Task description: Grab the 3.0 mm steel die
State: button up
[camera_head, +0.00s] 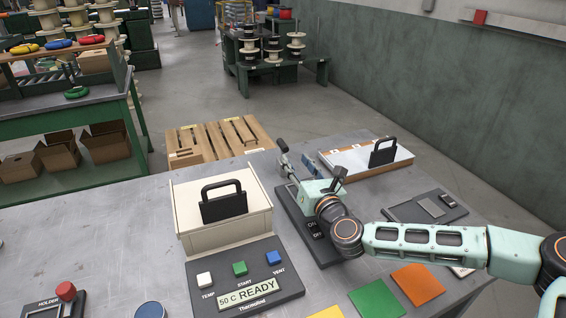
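I cannot pick out a 3.0 mm steel die in the head view; no marking of that size is readable. My arm reaches in from the right. Its wrist is over a black-based device (323,254) with On/Off labels near the middle of the table. Pale green and dark parts stand just beyond my wrist, with a grey lever-like piece (283,146) at the far end. I cannot separate my gripper's fingers from these parts or see anything held. My arm hides part of the device.
A cream box with a black handle (224,202) stands behind a Thermofind panel (247,280) reading "50 C READY". A white-topped case (344,156) lies back right, near a dark tray (404,212). Coloured squares and a HOLDER unit (66,291) lie in front.

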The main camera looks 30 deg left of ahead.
aim_at(286, 150)
jog(key=shift+f+x, duration=0.2)
jog(key=shift+x, duration=4.3)
jog(key=shift+s+a, duration=0.1)
jog(key=shift+s, duration=0.05)
grip_shut()
jog(key=shift+r, duration=0.1)
